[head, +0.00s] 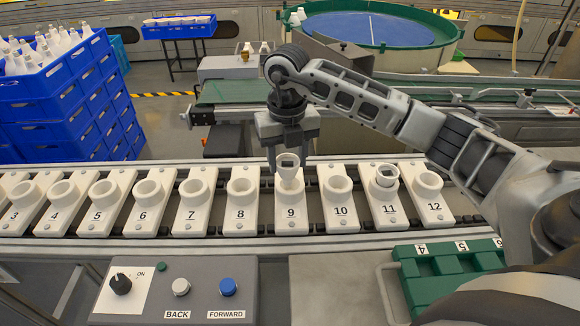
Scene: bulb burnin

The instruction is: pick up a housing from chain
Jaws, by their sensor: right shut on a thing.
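My right gripper (288,155) points down over the holder numbered 9 (291,216) on the chain. It is shut on a small whitish housing (288,176) with a dark open top. The housing stands upright at the cup of holder 9; I cannot tell whether its lower end is still inside the cup or just above it. Another housing (387,171) with a dark opening sits in the cup of holder 11 (389,210). The other holders in view, such as holder 10 (341,212) and holder 8 (240,214), have cups that look empty. My left gripper is not in view.
A control box (175,290) with a knob, BACK and FORWARD buttons stands in front of the chain. A green numbered rack (440,270) is at front right, partly behind my arm. Blue crates (60,115) with white bulbs are stacked at left. A green belt (235,92) runs behind.

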